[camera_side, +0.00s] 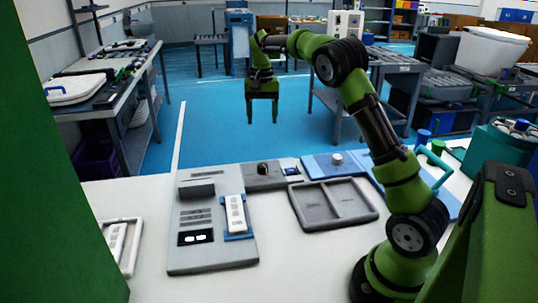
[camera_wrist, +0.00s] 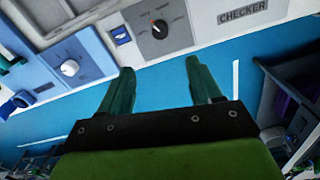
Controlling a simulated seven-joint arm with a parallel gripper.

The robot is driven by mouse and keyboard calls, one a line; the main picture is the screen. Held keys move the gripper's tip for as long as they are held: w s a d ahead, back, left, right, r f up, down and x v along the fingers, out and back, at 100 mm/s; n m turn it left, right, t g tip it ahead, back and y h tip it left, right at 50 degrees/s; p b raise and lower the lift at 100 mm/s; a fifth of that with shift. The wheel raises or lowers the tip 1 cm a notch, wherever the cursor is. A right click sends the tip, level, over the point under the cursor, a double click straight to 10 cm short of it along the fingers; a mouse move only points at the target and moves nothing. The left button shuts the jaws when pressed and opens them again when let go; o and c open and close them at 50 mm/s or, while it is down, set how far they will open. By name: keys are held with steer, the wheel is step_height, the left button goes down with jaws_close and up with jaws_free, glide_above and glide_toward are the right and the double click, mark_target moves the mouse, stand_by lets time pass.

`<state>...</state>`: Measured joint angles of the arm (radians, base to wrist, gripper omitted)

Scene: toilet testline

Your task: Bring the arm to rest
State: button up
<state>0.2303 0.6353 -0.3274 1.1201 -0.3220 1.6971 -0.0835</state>
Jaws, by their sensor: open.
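My gripper (camera_side: 262,97) is raised in the air past the far edge of the white table in the side view, with its two green fingers pointing down. In the wrist view my gripper (camera_wrist: 155,82) shows its fingers spread apart with nothing between them. It touches nothing that I can see. My green arm reaches up from its base at the lower right and bends over at the top.
The white table (camera_side: 150,195) bears a grey checker panel (camera_side: 212,255) with a white remote-like device (camera_side: 236,213) in a blue holder, a grey two-part tray (camera_side: 335,205), a knob box (camera_side: 264,174) and a blue knob panel (camera_side: 333,163). Blue floor (camera_side: 215,125) lies open beyond.

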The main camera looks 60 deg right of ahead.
steer(key=shift+d, duration=0.1)
steer(key=s+a+r+n+t+y, duration=0.1)
steer(key=s+a+r+n+t, duration=0.1)
steer(key=s+a, duration=0.9)
steer(key=s+a+r+n+t+y, duration=0.1)
steer(key=s+a+n+t, duration=0.4)
steer(key=s+a, duration=0.7)
steer(key=shift+s+a+r, duration=0.2)
steer(key=shift+a+r, duration=0.4)
steer(key=shift+r, duration=0.2)
